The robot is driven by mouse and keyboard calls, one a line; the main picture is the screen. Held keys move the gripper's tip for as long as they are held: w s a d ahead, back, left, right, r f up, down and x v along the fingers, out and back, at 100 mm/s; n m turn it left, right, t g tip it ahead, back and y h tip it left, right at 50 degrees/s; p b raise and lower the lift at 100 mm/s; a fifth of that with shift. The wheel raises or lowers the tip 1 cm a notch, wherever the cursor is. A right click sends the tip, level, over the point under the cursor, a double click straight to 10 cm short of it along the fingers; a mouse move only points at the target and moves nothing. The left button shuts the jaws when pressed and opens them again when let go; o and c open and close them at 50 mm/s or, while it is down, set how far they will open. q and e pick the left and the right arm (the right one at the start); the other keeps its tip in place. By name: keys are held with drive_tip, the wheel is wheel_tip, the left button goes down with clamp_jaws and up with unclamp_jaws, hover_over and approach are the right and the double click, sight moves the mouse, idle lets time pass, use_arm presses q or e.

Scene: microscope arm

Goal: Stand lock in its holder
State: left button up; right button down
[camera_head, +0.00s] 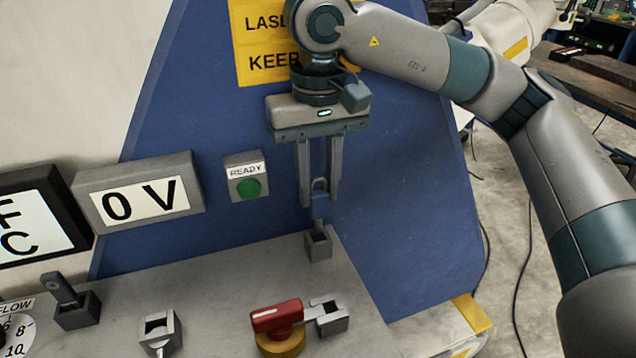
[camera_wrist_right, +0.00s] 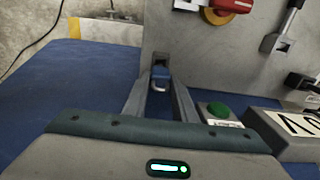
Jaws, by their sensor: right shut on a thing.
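The lock (camera_head: 319,203) is a small blue padlock with a grey shackle on top. It is upright between the fingertips of my right gripper (camera_head: 319,198), which is shut on it. The lock also shows in the right wrist view (camera_wrist_right: 160,74), between the two long fingers (camera_wrist_right: 160,88). A small grey block holder (camera_head: 318,245) stands on the grey panel directly below the lock. A narrow piece reaches from under the lock to the holder's top. I cannot tell whether the lock is seated in it. My left gripper is not in view.
A red-handled switch on a yellow base (camera_head: 278,325) sits in front, with a grey slotted block (camera_head: 328,315) beside it. Other grey blocks (camera_head: 160,331) stand to the left. A READY box with a green button (camera_head: 248,187) and a 0 V display (camera_head: 140,197) are on the blue wall.

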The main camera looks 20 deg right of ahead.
sight(321, 217)
drive_tip(key=shift+b, duration=0.3)
drive_tip(key=shift+f+b, duration=1.6)
drive_tip(key=shift+f, duration=0.2)
idle(0.4)
drive_tip(key=shift+s+d+f+b, duration=0.15)
drive_tip(key=shift+s+f+b, duration=0.15)
drive_tip(key=shift+f+b, duration=0.35)
